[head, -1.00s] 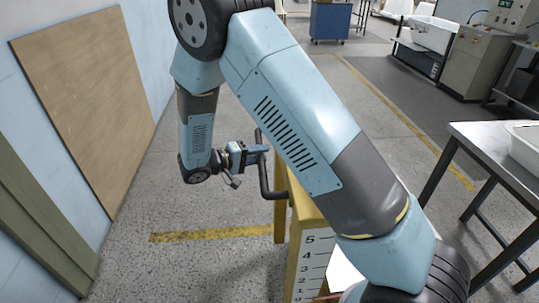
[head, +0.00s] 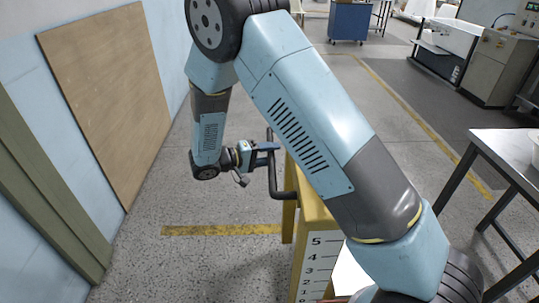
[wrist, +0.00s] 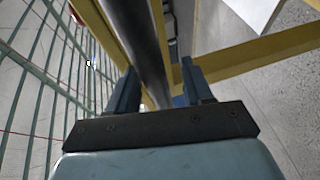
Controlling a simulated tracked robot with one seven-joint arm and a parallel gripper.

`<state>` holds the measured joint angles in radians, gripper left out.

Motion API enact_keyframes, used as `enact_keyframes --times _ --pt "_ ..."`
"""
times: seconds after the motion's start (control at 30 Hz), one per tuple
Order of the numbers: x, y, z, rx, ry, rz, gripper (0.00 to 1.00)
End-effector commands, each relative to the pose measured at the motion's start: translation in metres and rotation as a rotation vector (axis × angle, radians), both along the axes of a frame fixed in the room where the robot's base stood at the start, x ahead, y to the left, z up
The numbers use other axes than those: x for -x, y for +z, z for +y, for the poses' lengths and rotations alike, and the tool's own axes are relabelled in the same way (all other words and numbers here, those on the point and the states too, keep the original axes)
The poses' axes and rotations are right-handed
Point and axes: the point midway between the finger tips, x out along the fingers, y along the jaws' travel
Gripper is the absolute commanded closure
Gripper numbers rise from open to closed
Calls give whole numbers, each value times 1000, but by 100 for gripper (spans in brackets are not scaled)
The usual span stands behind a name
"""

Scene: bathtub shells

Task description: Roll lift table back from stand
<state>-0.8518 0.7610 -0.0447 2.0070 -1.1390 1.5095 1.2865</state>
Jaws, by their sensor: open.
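The lift table shows in the head view as a yellow frame (head: 316,222) with a numbered scale plate (head: 322,262) on its near side. A dark push handle (head: 284,194) sticks out from it towards the left. My gripper (head: 270,152) is at this handle. In the wrist view, the dark handle bar (wrist: 143,40) runs between the two fingers of my gripper (wrist: 158,82), which are apart; I cannot tell whether either finger touches it. My arm hides much of the lift table, and no stand can be made out clearly.
A brown board (head: 112,100) leans on the left wall. A metal table (head: 510,150) stands at the right, and a blue cabinet (head: 348,22) at the back. Green wire mesh (wrist: 50,80) shows in the wrist view. Grey floor is clear between the board and the lift table.

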Motion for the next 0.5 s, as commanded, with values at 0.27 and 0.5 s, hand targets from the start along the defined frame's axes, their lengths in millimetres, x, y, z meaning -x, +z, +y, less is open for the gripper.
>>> enact_keyframes --times 0.27,0.5 --pt "7 4 16 0 2 -1 49" --pt "26 11 57 -1 4 -3 49"
